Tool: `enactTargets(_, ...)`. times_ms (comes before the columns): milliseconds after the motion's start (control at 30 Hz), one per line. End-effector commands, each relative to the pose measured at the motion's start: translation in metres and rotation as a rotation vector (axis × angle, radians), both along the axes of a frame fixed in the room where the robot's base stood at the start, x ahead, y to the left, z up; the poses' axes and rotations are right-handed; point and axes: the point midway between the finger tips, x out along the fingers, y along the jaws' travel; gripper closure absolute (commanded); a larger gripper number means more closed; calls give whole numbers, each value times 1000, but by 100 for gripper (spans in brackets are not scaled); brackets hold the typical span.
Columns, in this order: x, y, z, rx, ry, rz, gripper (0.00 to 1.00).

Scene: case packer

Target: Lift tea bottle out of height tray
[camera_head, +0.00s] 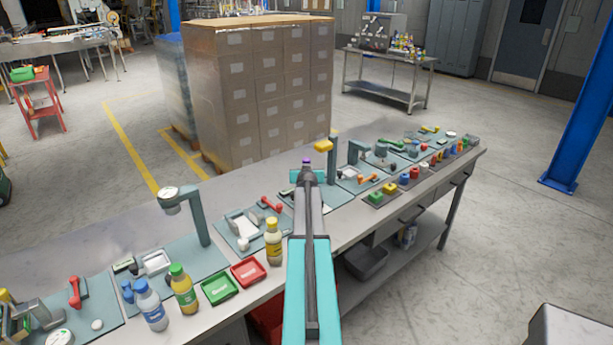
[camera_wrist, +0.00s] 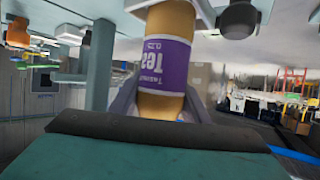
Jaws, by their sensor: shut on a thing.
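The tea bottle (camera_wrist: 165,62) has amber contents and a purple label whose lettering appears upside down in the wrist view. My gripper (camera_wrist: 160,100) is shut on it, with one finger on each side of the bottle. In the head view my gripper (camera_head: 307,178) is over the middle of the bench, and the bottle's purple cap (camera_head: 306,161) shows just beyond it. My arm and gripper hide most of the bottle there. I cannot make out the height tray or tell whether the bottle's base touches anything.
The long bench (camera_head: 345,222) carries gauge stands, including a grey-green post (camera_head: 198,215) at left. Other bottles stand at the front: yellow-capped (camera_head: 273,243), green-capped (camera_head: 183,290) and blue-capped (camera_head: 150,306). A green tray (camera_head: 219,288) and a red tray (camera_head: 248,271) lie beside them. Stacked cartons (camera_head: 262,90) stand behind.

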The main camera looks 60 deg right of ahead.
Motion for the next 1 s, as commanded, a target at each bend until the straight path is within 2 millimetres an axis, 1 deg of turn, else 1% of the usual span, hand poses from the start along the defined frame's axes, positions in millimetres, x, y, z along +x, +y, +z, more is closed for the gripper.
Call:
enactTargets(267, 0, 0, 12, -3, -2, 0, 88)
enactTargets(533, 0, 0, 35, -3, -2, 0, 88)
enactTargets(1000, -47, 37, 39, -2, -1, 0, 88)
